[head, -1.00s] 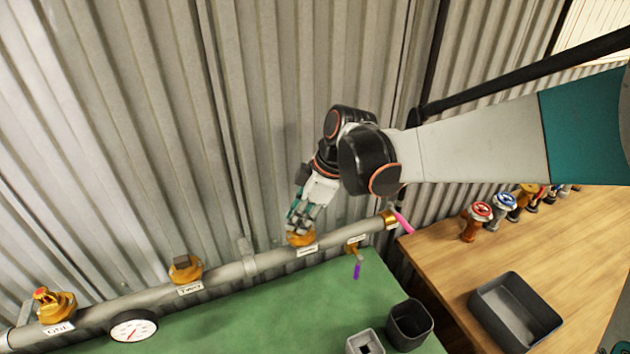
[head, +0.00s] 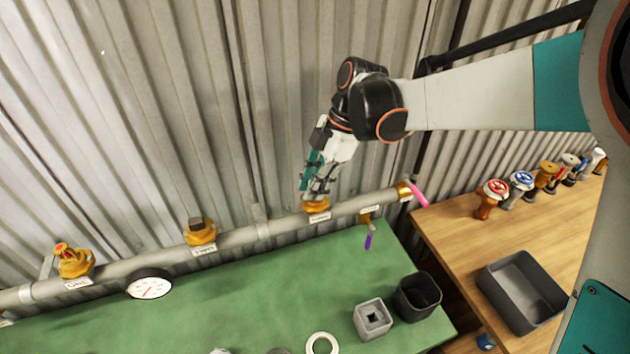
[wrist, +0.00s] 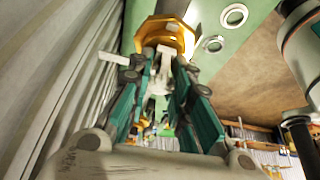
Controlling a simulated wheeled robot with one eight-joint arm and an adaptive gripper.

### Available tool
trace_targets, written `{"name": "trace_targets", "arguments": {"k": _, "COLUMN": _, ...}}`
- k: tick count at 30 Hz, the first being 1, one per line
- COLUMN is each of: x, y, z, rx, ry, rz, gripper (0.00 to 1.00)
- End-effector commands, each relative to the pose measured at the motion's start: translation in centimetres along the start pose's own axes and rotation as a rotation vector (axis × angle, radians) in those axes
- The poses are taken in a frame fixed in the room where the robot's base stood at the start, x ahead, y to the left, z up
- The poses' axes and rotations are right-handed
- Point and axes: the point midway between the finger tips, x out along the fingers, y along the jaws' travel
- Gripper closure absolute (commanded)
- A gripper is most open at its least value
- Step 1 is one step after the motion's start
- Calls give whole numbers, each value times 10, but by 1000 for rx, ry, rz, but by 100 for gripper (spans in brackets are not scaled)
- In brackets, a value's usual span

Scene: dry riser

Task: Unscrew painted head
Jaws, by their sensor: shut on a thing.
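A grey pipe (head: 232,241) runs along the corrugated wall with brass fittings on it. My gripper (head: 317,193) reaches down to the right-hand brass fitting (head: 317,207) and is shut on the head at its top. The fingers hide most of that head, so its paint cannot be told. In the wrist view the fingers (wrist: 163,62) close around a pale part in front of the brass fitting (wrist: 168,32). The middle fitting (head: 201,232) carries a dark square head. The left fitting (head: 75,262) has a red-topped head.
A gauge (head: 149,284) hangs at the pipe. A purple lever (head: 368,241) and a pink lever (head: 418,194) sit near its right end. Two square cups (head: 373,318) stand on the green bench. A grey tray (head: 523,287) and several coloured valve heads (head: 492,198) are on the wooden table.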

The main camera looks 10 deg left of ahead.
Motion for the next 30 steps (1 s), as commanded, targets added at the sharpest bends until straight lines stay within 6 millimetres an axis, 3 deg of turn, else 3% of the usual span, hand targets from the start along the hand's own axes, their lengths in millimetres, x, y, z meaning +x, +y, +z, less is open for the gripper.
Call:
{"name": "trace_targets", "arguments": {"k": 6, "x": 1, "y": -1, "z": 1, "rx": -42, "ry": -2, "rz": -20, "gripper": 100}}
{"name": "trace_targets", "arguments": {"k": 16, "x": 1, "y": -1, "z": 1, "rx": -417, "ry": -1, "rz": -176, "gripper": 100}}
{"name": "trace_targets", "arguments": {"k": 25, "x": 0, "y": -2, "z": 1, "rx": -461, "ry": -1, "rz": -194, "gripper": 100}}
{"name": "trace_targets", "arguments": {"k": 26, "x": 0, "y": -2, "z": 1, "rx": -461, "ry": -1, "rz": -194, "gripper": 79}}
{"name": "trace_targets", "arguments": {"k": 27, "x": 0, "y": -2, "z": 1, "rx": -460, "ry": -1, "rz": -193, "gripper": 70}}
{"name": "trace_targets", "arguments": {"k": 29, "x": 0, "y": -2, "z": 1, "rx": -460, "ry": -1, "rz": -193, "gripper": 56}}
{"name": "trace_targets", "arguments": {"k": 30, "x": 0, "y": -2, "z": 1, "rx": -460, "ry": -1, "rz": -192, "gripper": 55}}
